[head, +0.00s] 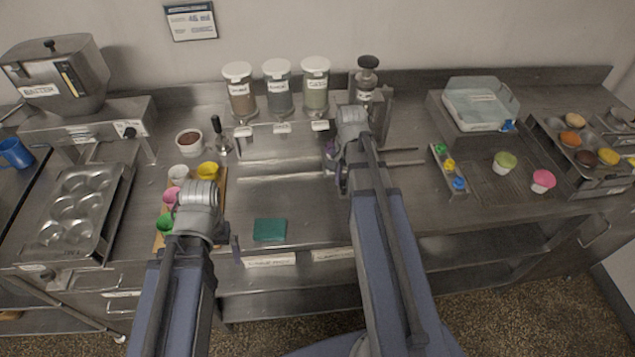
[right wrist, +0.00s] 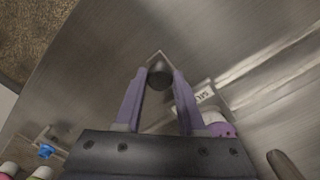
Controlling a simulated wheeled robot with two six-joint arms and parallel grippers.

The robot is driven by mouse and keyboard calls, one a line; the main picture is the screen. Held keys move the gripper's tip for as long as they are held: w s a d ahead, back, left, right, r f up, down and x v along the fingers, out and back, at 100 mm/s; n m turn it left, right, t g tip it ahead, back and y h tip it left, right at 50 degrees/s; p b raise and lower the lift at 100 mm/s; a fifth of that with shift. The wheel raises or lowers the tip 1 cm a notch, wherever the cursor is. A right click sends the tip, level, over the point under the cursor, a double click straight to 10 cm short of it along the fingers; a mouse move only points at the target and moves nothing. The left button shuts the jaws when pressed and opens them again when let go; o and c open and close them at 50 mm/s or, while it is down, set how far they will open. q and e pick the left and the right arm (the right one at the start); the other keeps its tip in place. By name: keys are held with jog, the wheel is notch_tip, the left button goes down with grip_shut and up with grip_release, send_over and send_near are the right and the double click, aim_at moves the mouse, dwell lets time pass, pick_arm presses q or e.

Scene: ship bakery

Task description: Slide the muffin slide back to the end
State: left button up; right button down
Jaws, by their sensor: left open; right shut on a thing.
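My right gripper (head: 334,160) is over the middle of the counter, at the metal rails (head: 280,179) that run left to right below the jars. In the right wrist view its purple fingers (right wrist: 158,80) are shut on a dark round knob (right wrist: 160,77), which I take as the handle of the muffin slide. A purple-topped muffin (right wrist: 221,129) shows just right of the fingers. My arm hides most of the slide in the head view. My left gripper (head: 235,247) is open and empty by the front edge; its wrist hides part of it.
Three lidded jars (head: 277,88) stand behind the rails. Coloured muffin cups (head: 208,171) stand on a board at left, near my left wrist. A green pad (head: 269,230) lies at the front. A button panel (head: 449,170) and two cups (head: 505,162) are at right.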

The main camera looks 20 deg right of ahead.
jog(key=s+d, duration=0.2)
jog(key=d, duration=0.5)
jog(key=s+d, duration=0.2)
jog(key=d, duration=0.6)
jog(key=s+d, duration=0.2)
jog(key=d, duration=0.6)
jog(key=shift+s+d, duration=0.1)
jog(key=shift+s, duration=0.25)
jog(key=c, duration=0.5)
grip_release()
jog(key=shift+d, duration=0.15)
jog(key=shift+r+p, duration=0.7)
notch_tip(320, 180, up, 6)
jog(key=p, duration=0.6)
jog(key=shift+r, duration=0.2)
jog(key=shift+f, duration=0.2)
